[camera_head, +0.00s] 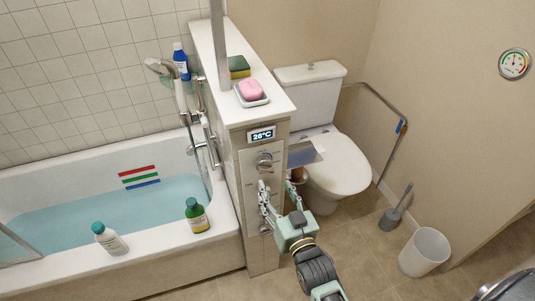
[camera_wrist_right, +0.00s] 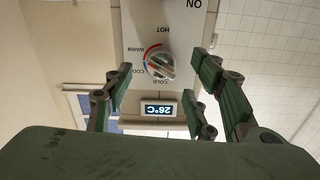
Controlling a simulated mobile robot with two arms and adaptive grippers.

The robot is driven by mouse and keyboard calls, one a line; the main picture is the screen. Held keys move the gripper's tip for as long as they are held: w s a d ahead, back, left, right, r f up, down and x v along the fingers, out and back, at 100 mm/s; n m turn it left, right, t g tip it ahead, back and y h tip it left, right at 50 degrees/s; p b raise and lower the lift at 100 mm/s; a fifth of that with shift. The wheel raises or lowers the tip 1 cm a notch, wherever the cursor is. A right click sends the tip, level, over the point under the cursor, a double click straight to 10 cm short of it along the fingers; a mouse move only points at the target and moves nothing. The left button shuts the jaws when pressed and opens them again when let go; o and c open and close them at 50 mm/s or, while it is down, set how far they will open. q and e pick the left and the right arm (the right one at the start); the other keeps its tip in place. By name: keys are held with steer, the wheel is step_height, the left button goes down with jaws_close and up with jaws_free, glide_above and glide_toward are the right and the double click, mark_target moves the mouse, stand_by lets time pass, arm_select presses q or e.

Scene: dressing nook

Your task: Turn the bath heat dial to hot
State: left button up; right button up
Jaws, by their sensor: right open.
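The bath heat dial (camera_head: 264,161) is a round silver knob on the pale panel at the end of the bath wall. In the right wrist view, which shows the panel upside down, the dial (camera_wrist_right: 160,62) has HOT, WARM, COOL and COLD labels and a blue-to-red arc. Its bar is slanted; I cannot tell which label it points at. A display (camera_head: 262,135) above the dial reads 26°C. My right gripper (camera_head: 279,196) is open and empty, just below and in front of the dial, apart from it. In the wrist view the dial shows between its fingers. My left gripper is out of view.
The bathtub (camera_head: 125,273) is left of the panel, with a green bottle (camera_head: 197,215) and a white bottle (camera_head: 108,239) on its rim. Pink soap (camera_head: 251,90) sits on the ledge above. The toilet (camera_head: 340,165) stands close on the right. A white bin (camera_head: 424,252) is further right.

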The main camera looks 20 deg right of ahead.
mark_target(269, 171)
steer(key=w, duration=0.2)
steer(key=w+r+p, duration=0.1)
steer(key=w, duration=0.4)
steer(key=shift+r, duration=0.25)
steer(key=shift+w, duration=0.2)
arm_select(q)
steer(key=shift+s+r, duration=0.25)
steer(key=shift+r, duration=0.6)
arm_select(e)
steer(key=shift+w, duration=0.2)
arm_select(q)
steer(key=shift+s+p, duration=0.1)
steer(key=shift+p, duration=0.2)
arm_select(e)
steer(key=c, duration=1.1)
